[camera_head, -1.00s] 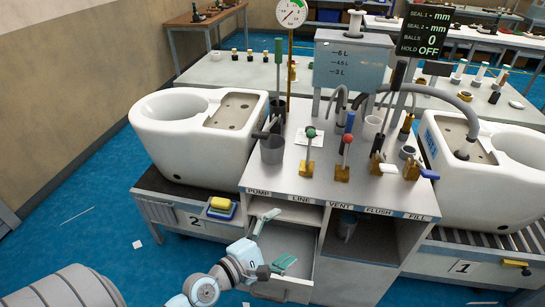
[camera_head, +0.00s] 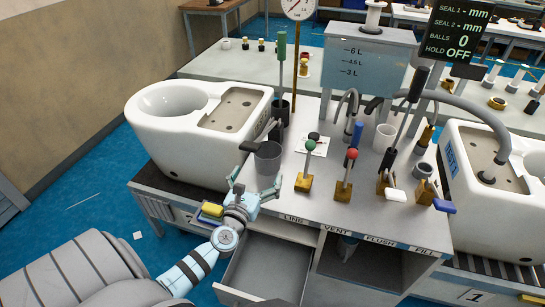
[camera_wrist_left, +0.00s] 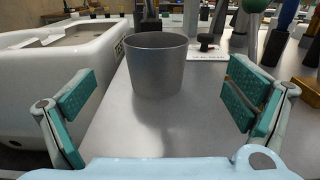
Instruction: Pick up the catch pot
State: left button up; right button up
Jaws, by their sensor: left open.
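The catch pot appears to be a grey, open-topped cylinder (camera_head: 268,160) standing upright on the bench top near its left edge. In the left wrist view the grey pot (camera_wrist_left: 157,72) stands ahead, roughly centred between the fingers. My left gripper (camera_head: 255,185) is open and empty at the front left edge of the bench, just in front of the pot. Its green-padded fingers (camera_wrist_left: 162,98) are spread wider than the pot, and bare bench top shows between them and the pot. My right gripper is not in view.
A white toilet (camera_head: 195,130) stands close left of the pot. A dark cup (camera_head: 282,108) with a green-handled tool is behind. Levers, including a green-knobbed one (camera_head: 306,165), stand to the right. An open drawer (camera_head: 262,268) juts out below.

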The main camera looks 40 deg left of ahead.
aim_at(263, 161)
pick_arm(q)
jog(key=x, duration=0.3)
jog(key=shift+w+a+r, duration=0.1)
jog(key=shift+w+a, duration=0.15)
jog(key=b+x, duration=0.2)
jog(key=x, duration=0.4)
jog(key=shift+w+a, duration=0.15)
jog(key=shift+w, duration=0.2)
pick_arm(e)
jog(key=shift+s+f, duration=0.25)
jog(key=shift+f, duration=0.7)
pick_arm(q)
jog(key=shift+s, duration=0.1)
jog(key=c, duration=1.4)
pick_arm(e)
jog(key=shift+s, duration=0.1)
